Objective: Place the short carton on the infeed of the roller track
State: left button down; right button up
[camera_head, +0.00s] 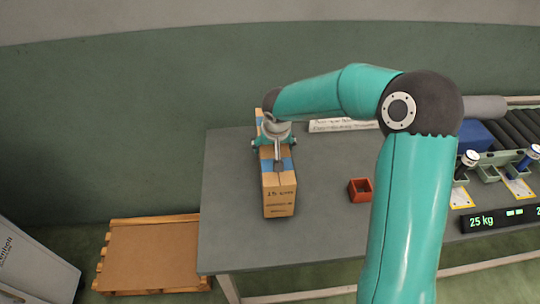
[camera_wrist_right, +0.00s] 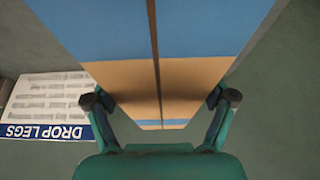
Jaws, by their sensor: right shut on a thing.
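A brown carton with blue bands (camera_head: 280,192) is at the left part of the grey table, its long side running away from me. My right gripper (camera_head: 273,143) is above its far part and shut on it, one finger at each side. In the right wrist view the carton (camera_wrist_right: 150,75) fills the space between the fingers of the gripper (camera_wrist_right: 162,100). I cannot tell whether the carton touches the table. The roller track (camera_head: 518,128) is at the far right, partly hidden by my right arm. My left gripper is not in view.
On the table (camera_head: 235,220) stand a small orange-red bin (camera_head: 360,190) and a white sign (camera_head: 340,126). A blue box (camera_head: 477,137) is beside the rollers, with a 25 kg display (camera_head: 495,218) in front. A wooden pallet (camera_head: 150,255) lies on the floor at left.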

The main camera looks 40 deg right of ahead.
jog(key=shift+f, duration=1.65)
jog(key=o, duration=1.7)
